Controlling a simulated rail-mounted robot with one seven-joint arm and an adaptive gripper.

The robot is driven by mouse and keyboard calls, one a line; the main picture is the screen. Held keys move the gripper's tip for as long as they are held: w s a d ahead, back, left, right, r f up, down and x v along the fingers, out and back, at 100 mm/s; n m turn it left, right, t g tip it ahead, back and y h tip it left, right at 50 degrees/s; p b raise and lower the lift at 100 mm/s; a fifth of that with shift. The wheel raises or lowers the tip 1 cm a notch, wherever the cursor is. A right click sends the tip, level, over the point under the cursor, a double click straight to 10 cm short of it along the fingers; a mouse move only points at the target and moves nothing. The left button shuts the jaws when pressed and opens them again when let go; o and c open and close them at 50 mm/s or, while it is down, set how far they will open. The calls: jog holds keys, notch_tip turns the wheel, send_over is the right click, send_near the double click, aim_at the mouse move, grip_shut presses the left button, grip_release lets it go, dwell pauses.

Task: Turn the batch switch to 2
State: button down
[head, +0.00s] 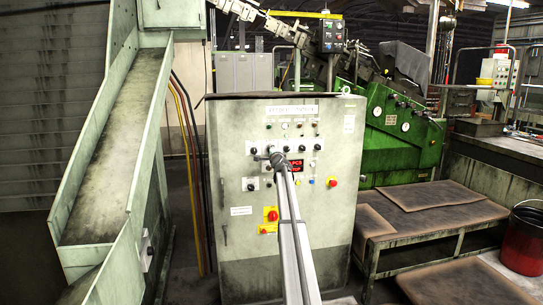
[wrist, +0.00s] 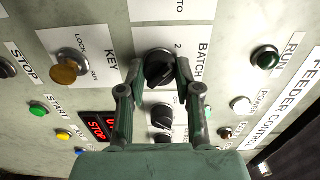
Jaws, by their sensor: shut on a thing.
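The batch switch (wrist: 158,72) is a black rotary knob on a white plate lettered BATCH, with a 2 printed beside it. My gripper (wrist: 162,80) has a finger on each side of the knob and is shut on it. The fingers cover part of the knob's sides, and I cannot tell which mark its pointer is at. In the head view my gripper (head: 279,160) is at the front of the pale control cabinet (head: 235,240), and my arm hides the batch switch there.
In the wrist view a key switch (wrist: 68,70) is left of the knob, and another black knob (wrist: 161,117) is below it. A red display (wrist: 97,127) is at lower left. A low table (head: 430,228) stands right of the cabinet.

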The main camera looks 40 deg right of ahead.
jog(key=shift+r, duration=0.1)
dwell(0.3)
jog(key=c, duration=0.8)
grip_release()
jog(key=v, duration=1.2)
